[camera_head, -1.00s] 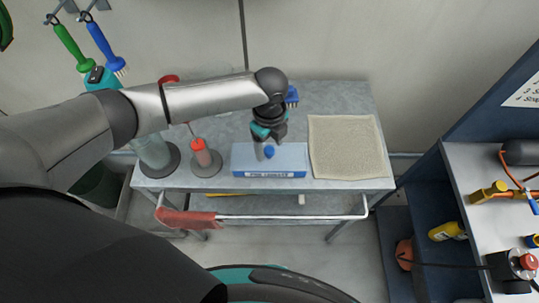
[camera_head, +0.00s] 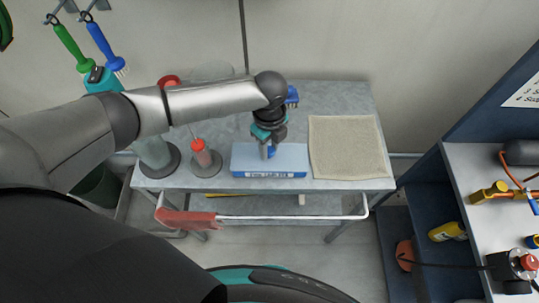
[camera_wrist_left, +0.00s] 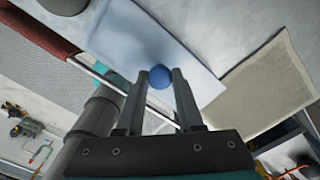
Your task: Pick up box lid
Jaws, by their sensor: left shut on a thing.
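The box lid (camera_head: 290,160) is a pale blue rectangle with a blue knob, on a box with a lettered front strip (camera_head: 270,174) on the grey cart top. It also shows in the left wrist view (camera_wrist_left: 190,50). My left gripper (camera_head: 269,153) points down over the lid and is shut on its blue round knob, seen between the two fingers in the left wrist view (camera_wrist_left: 160,77). The lid looks seated on the box; I cannot tell whether there is a gap. My right gripper is not in view.
A beige cloth (camera_head: 346,147) lies right of the box on the cart (camera_head: 345,92). A red-topped bottle (camera_head: 202,155) and a larger container (camera_head: 153,154) stand to the left. A blue shelf unit (camera_head: 455,175) stands at the right.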

